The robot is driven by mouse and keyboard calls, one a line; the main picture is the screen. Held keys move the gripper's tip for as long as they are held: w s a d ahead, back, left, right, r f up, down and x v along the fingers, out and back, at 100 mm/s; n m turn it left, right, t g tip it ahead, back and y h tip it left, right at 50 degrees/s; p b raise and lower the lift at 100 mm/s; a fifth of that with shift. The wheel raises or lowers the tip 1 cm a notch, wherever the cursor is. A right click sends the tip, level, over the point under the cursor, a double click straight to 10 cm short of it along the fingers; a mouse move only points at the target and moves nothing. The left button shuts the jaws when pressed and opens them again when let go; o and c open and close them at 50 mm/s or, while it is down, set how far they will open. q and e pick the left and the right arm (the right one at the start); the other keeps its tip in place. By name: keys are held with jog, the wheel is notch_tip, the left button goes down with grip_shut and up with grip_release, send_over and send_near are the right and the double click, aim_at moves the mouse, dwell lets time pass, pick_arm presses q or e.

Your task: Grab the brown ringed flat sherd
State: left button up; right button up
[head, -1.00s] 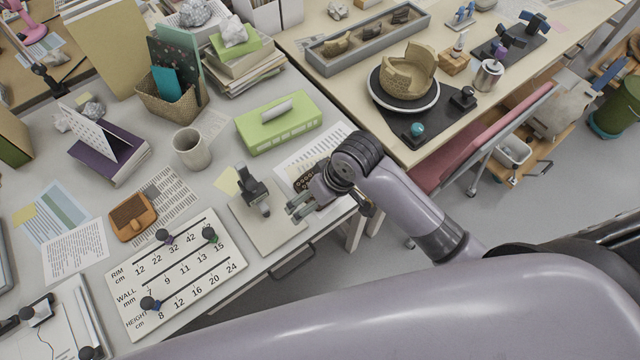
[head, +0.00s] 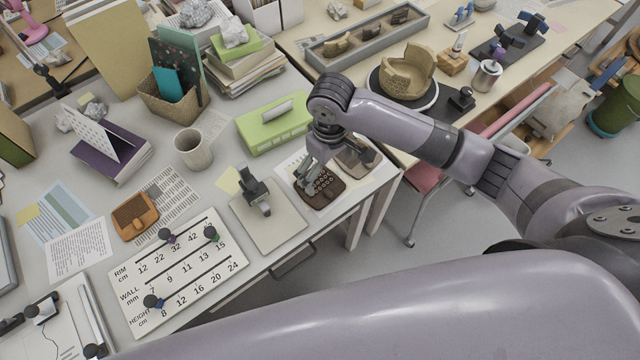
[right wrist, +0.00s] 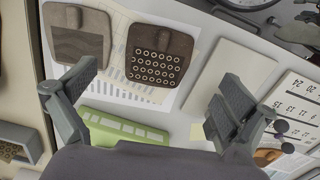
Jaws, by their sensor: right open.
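The brown ringed flat sherd (head: 322,190) lies on white paper near the front edge of the grey table. It is dark brown with rows of pale rings, which show clearly in the right wrist view (right wrist: 158,58). My right gripper (head: 318,172) is above it, partly covering it in the head view. In the right wrist view its fingers (right wrist: 160,92) are spread wide apart with nothing between them, and the sherd lies beyond the fingertips. My left gripper is not in view.
A second brown sherd with a darker band (right wrist: 77,35) lies beside the ringed one, also partly seen in the head view (head: 358,152). A pale board with a small dark stand (head: 262,212) is to the left. A green box (head: 275,125) is behind.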

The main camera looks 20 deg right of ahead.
send_over(328, 191)
jog(key=f, duration=0.4)
jog(key=shift+w+f, duration=0.2)
jog(key=shift+w, duration=0.1)
jog(key=f, duration=0.2)
jog(key=f+p, duration=0.1)
jog(key=f, duration=0.1)
jog(key=shift+s, duration=0.35)
jog(key=shift+f, duration=0.6)
jog(key=shift+c, duration=0.5)
